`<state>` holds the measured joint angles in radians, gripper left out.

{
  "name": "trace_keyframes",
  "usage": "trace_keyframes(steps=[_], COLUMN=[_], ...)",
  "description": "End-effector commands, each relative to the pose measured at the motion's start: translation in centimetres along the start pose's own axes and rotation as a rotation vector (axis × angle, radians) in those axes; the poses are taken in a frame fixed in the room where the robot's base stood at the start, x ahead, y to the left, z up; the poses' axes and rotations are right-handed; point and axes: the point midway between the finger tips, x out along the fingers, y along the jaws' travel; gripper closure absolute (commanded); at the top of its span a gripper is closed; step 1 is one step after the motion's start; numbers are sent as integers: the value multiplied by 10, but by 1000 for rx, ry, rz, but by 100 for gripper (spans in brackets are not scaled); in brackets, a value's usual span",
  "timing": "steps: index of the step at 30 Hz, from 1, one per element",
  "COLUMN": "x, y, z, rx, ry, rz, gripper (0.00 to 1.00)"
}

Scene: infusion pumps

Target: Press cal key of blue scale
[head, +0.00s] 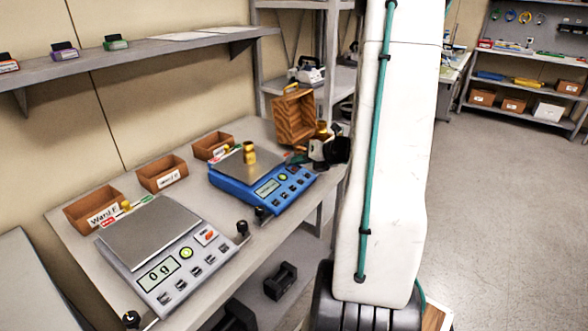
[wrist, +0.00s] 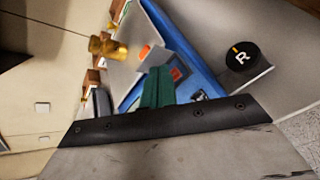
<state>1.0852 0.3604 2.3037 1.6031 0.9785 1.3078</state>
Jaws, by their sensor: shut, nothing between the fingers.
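The blue scale (head: 225,186) stands on the bench in the head view, with a brass weight (head: 249,153) on its grey pan. Its front panel has a display (head: 267,187), a round yellow-green key (head: 283,177) and several dark keys; their labels are too small to read, so I cannot tell which is cal. My gripper (head: 298,158) is at the panel's far right end, partly hidden. In the wrist view, my shut teal fingers (wrist: 157,86) are over the blue scale (wrist: 190,60), beside an orange-and-white patch (wrist: 146,53). Whether they touch it is unclear. The brass weight (wrist: 108,47) shows at left.
A grey scale (head: 165,250) reading 0 g stands nearer on the bench. Brown bins (head: 162,174) line the wall side, and a wooden crate (head: 294,117) stands behind the blue scale. A black round knob marked R (wrist: 240,56) is beside the scale. Floor at right is clear.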

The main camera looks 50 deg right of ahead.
Motion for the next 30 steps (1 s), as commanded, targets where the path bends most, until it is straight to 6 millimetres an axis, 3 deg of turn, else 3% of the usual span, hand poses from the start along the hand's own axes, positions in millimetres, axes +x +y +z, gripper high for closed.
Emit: trace_keyframes(steps=[30], x=[6], y=[-4], z=[-4], rx=[0], ry=[0], rz=[0], gripper=[100])
